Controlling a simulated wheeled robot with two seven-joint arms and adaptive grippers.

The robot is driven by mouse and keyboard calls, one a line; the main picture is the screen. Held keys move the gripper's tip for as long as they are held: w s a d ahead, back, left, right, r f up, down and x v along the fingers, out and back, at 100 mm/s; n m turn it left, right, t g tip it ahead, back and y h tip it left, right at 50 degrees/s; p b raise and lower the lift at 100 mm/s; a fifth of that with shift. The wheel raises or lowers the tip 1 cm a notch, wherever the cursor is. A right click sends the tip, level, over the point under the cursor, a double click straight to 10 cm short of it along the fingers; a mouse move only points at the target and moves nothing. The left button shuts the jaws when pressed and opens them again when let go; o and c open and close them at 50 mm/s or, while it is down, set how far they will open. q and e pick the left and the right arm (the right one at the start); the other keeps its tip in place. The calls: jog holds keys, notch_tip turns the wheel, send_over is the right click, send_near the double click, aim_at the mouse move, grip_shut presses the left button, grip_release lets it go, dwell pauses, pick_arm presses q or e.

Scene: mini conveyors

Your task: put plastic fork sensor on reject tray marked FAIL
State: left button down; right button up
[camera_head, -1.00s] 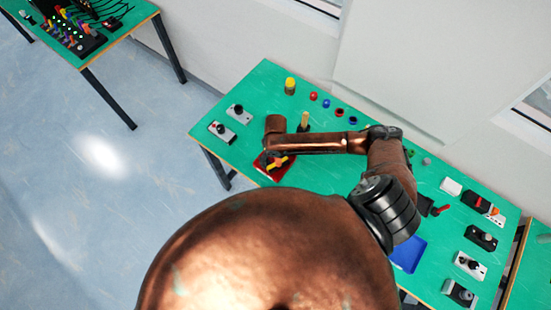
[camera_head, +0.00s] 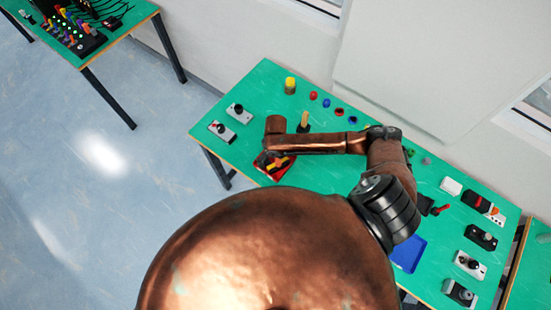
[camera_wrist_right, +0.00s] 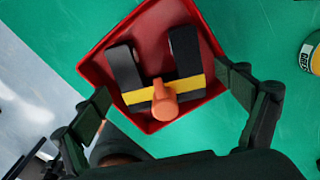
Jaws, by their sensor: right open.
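The plastic fork sensor (camera_wrist_right: 128,76), with two black prongs, a yellow band and an orange knob, lies inside the red tray (camera_wrist_right: 207,40) in the right wrist view. In the head view the red tray (camera_head: 262,170) is at the table's left front, partly hidden by my right arm. No FAIL lettering can be read on it. My right gripper (camera_wrist_right: 166,88) is open, its two fingers apart on either side of the sensor and tray, holding nothing. My left gripper is not in view.
A blue tray (camera_head: 408,254) lies on the green table (camera_head: 270,85) to the right. Joystick and switch boxes (camera_head: 222,131) stand at the left end, more at the right end. A yellow can (camera_head: 290,86) and small coloured parts line the back.

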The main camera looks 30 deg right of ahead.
notch_tip(320, 180, up, 12)
jog(key=b, duration=0.1)
jog(key=shift+r, duration=0.15)
dwell(0.6)
